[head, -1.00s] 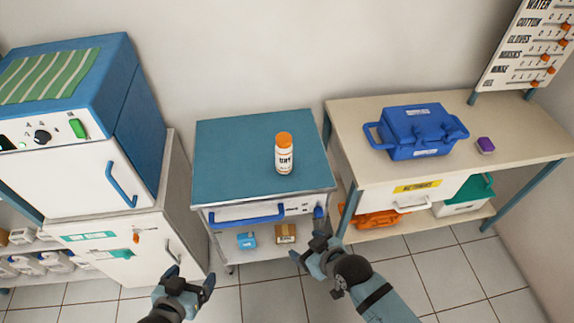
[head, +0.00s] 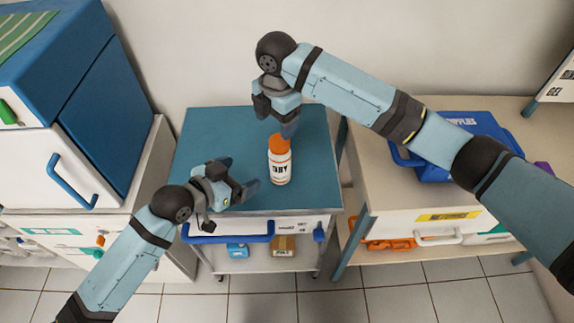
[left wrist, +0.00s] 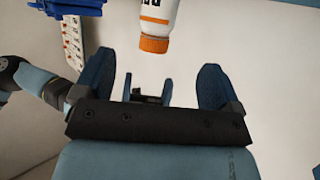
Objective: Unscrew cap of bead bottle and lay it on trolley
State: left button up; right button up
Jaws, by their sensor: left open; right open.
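The bead bottle (head: 280,168) is white with dark lettering and stands upright on the blue-topped trolley (head: 215,135). Its orange cap (head: 278,143) is on the bottle. In the left wrist view the bottle (left wrist: 159,14) and its cap (left wrist: 154,45) show at the top, beyond the fingers. My left gripper (head: 240,180) is open and empty, low over the trolley to the left of the bottle, apart from it. My right gripper (head: 274,117) is open, just above and behind the cap in the head view; I cannot tell whether it touches the cap.
A bench (head: 372,195) on the right carries a blue case (head: 460,130), partly hidden by my right arm. A blue and white cabinet (head: 75,110) stands to the left. The trolley's blue handle (head: 228,233) is at its front. The trolley top left of the bottle is mostly clear.

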aim_at(272, 159)
jog(key=shift+w+d+r+h, duration=0.3)
jog(key=shift+d+r, duration=0.05)
jog(key=shift+r, duration=0.15)
pick_arm(q)
jog(key=x, duration=1.4)
jog(key=shift+d+r, duration=0.15)
